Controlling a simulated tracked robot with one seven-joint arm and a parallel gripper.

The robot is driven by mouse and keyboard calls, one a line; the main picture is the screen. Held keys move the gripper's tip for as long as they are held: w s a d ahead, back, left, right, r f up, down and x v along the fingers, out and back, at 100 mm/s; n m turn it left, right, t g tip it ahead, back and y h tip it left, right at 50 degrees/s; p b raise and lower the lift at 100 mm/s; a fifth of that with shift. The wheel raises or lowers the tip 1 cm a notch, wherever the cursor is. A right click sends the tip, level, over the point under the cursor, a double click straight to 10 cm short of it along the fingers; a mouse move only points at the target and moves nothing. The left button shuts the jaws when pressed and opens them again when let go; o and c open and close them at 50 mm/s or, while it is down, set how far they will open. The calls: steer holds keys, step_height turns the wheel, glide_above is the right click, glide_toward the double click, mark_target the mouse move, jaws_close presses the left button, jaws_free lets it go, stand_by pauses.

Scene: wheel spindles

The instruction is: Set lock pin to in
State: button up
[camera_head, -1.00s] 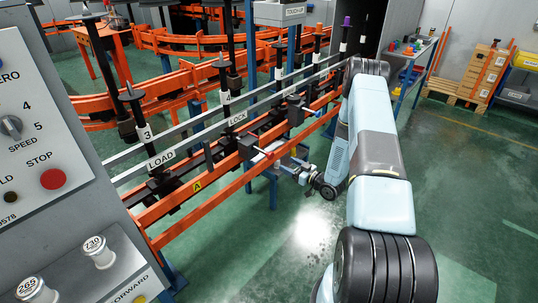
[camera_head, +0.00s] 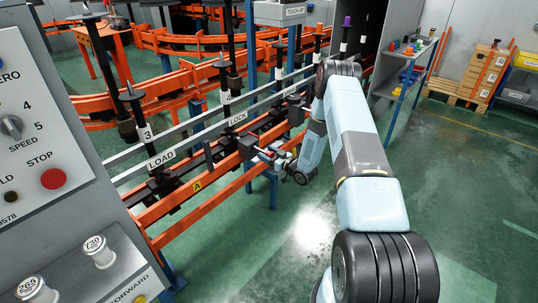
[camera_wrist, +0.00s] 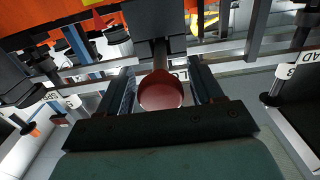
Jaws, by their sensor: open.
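The lock pin shows in the wrist view as a round red knob (camera_wrist: 160,92) on a grey shaft that runs into a dark block (camera_wrist: 155,17). My gripper (camera_head: 273,157) is at the pin, on the near side of the rail. In the wrist view my gripper (camera_wrist: 164,76) is open, with one finger on each side of the knob. Gaps show between the knob and both fingers. How far in the pin sits cannot be told.
Orange rails (camera_head: 172,232) run beside the pin, with black spindles (camera_head: 142,120) standing along them. A grey control panel (camera_head: 35,130) fills the left of the head view. The green floor (camera_head: 455,165) to the right is clear.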

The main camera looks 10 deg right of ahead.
steer(key=shift+c, duration=0.4)
jaws_close()
